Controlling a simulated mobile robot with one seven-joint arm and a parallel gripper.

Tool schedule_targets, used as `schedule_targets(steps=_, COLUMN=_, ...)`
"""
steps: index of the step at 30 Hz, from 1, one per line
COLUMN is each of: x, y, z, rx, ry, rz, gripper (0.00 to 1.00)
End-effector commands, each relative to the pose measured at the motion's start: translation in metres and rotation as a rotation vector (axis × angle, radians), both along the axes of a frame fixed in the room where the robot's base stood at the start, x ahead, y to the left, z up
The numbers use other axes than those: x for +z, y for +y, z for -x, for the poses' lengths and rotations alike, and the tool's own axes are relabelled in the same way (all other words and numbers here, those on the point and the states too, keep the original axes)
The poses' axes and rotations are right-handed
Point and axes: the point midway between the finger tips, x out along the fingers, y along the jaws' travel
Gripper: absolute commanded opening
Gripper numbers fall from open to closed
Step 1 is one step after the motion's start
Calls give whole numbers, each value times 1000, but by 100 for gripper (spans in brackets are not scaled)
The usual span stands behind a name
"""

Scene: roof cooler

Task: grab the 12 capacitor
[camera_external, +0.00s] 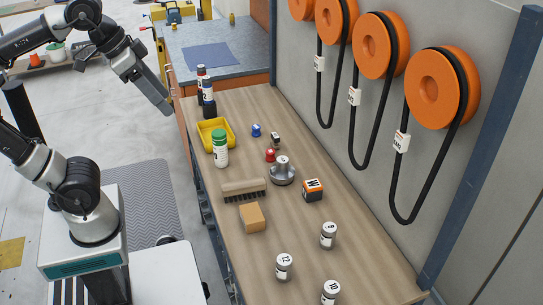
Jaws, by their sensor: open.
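Several white cans with dark bands and printed marks stand upright on the wooden bench (365,272). The one at the front left (284,267) has a mark that looks like 12, though it is small and hard to read. Another can (328,235) stands behind it to the right, and a third can (330,292) is at the front edge of the picture. My gripper (166,108) is open at the upper left, beyond the bench's left side and far from these cans. Its fingers are hard to make out.
Dark-banded cans (208,98) stand behind. Orange pulleys with belts (435,88) hang on the right wall.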

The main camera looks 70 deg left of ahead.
Motion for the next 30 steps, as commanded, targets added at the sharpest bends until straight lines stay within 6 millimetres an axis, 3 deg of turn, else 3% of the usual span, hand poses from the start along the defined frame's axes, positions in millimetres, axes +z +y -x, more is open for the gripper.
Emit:
schedule_targets(steps=1, x=30, y=0, z=-3, rx=0, ry=-4, rz=0, gripper=56)
schedule_targets(steps=3, x=64, y=0, z=-3, rx=0, ry=-3, rz=0, gripper=56)
schedule_targets(steps=6, x=99, y=-6, z=-10, rx=-22, ry=9, rz=-2, gripper=56)
schedule_targets(steps=9, x=105, y=-38, z=-50, rx=-141, ry=34, rz=-11, gripper=56)
schedule_targets(steps=15, x=113, y=-96, z=-101, rx=-312, ry=59, rz=-21, gripper=56)
schedule_targets(steps=21, x=109, y=-143, z=-132, rx=-430, ry=76, rz=-26, gripper=56)
schedule_targets(steps=30, x=98, y=-193, z=-156, rx=-548, ry=94, rz=-29, gripper=56)
